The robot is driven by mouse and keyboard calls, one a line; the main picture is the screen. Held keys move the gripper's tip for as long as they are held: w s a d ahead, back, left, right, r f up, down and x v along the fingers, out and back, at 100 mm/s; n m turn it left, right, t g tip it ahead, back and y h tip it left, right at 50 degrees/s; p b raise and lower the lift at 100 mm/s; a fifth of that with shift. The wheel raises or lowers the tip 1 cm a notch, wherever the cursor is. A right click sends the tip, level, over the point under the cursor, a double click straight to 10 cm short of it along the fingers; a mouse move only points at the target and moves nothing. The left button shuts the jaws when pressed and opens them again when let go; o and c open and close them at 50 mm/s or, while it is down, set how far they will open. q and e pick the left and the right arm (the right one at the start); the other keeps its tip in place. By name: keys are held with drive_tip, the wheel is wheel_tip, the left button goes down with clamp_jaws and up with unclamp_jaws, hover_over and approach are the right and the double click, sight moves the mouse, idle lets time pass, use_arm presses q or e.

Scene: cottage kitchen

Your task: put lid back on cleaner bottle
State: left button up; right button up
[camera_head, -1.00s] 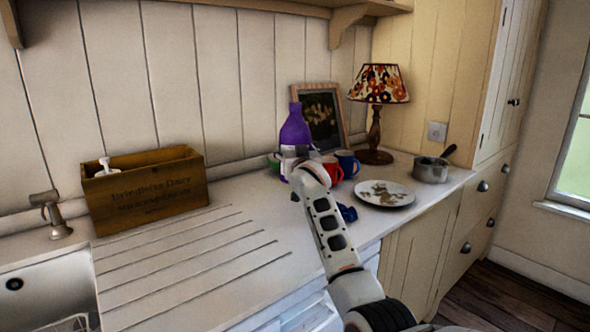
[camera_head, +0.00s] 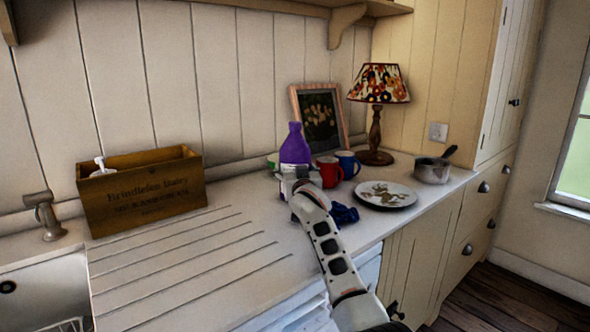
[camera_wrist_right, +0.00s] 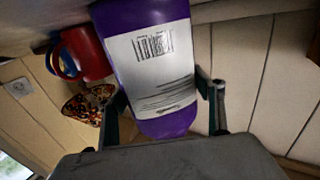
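The purple cleaner bottle (camera_head: 295,150) with a white label stands upright over the counter right of centre; it fills the middle of the right wrist view (camera_wrist_right: 123,75). Its neck top is purple and narrow, and I see no separate lid on it. My right gripper (camera_head: 297,184) is around the lower part of the bottle, and its fingers (camera_wrist_right: 162,108) lie against both sides in the wrist view. The gripper hides the bottle's base, so contact with the counter cannot be told. No loose lid can be made out. My left gripper is not in view.
A red mug (camera_head: 329,172), blue mug (camera_head: 348,164), dark blue cloth (camera_head: 344,214), plate (camera_head: 400,196), saucepan (camera_head: 432,172), lamp (camera_head: 378,85) and picture frame (camera_head: 340,103) crowd the right. A wooden crate (camera_head: 145,193) stands left by the sink. The grooved drainer between is clear.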

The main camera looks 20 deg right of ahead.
drive_tip(key=shift+o, duration=1.3)
use_arm(q)
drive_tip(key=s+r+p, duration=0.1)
drive_tip(key=p, duration=0.2)
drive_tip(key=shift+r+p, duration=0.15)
drive_tip(key=shift+p, duration=0.2)
use_arm(e)
drive_tip(key=v, duration=1.2)
drive_tip(key=shift+r, duration=0.2)
